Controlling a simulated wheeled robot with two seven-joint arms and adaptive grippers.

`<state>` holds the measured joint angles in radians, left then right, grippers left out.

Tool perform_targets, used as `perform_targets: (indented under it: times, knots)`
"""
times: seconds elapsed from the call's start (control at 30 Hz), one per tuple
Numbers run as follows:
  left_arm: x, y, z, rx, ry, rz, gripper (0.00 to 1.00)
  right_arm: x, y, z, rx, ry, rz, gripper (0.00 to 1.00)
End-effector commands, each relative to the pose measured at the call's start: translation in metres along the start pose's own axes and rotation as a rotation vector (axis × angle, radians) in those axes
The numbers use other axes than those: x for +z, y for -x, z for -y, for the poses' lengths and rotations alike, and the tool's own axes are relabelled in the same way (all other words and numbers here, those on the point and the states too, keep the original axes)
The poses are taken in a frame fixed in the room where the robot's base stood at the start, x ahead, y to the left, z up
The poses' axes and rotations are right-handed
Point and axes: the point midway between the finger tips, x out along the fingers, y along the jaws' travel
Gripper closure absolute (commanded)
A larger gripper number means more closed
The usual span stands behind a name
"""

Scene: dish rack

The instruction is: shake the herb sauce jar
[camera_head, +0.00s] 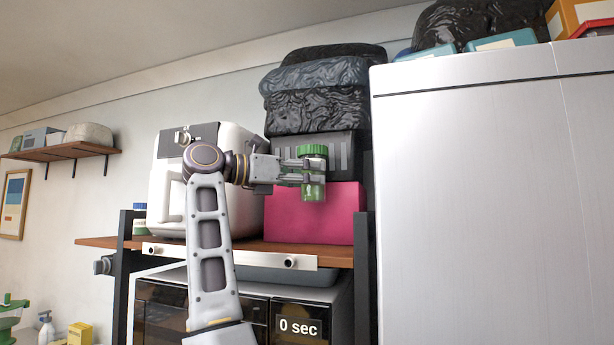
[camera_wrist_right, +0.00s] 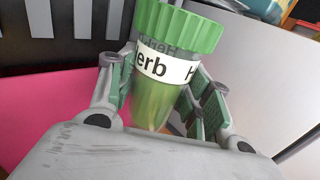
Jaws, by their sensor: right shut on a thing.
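The herb sauce jar (camera_head: 313,190) has a green lid and green contents, and is held upright in the air in the head view. In the right wrist view the jar (camera_wrist_right: 152,98) shows a white label reading "Herb", partly cut off, under its ribbed green lid. My right gripper (camera_head: 310,172) is shut on the jar, its fingers on either side of the body below the lid; the fingers also show in the right wrist view (camera_wrist_right: 160,100). My left gripper is not in view.
A pink box (camera_head: 335,215) and a white appliance (camera_head: 240,205) stand on the wooden shelf (camera_head: 100,242) behind my right arm. Dark wrapped bundles (camera_head: 315,108) are stacked above the pink box. A tall white cabinet (camera_head: 480,200) fills the right side.

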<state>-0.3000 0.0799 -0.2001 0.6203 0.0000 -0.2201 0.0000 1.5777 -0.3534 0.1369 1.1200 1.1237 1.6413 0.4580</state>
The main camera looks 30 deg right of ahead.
Motion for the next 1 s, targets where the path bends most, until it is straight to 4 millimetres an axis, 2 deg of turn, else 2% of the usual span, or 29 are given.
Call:
perform_targets:
  times: [0.23, 1.0]
  knots:
    - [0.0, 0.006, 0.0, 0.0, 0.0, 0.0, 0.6, 0.006, 0.0, 0.0, 0.0, -0.001, 0.001, 0.89]
    - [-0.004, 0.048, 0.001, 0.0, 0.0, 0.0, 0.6, 0.051, 0.0, 0.0, 0.0, -0.001, 0.002, 0.89]
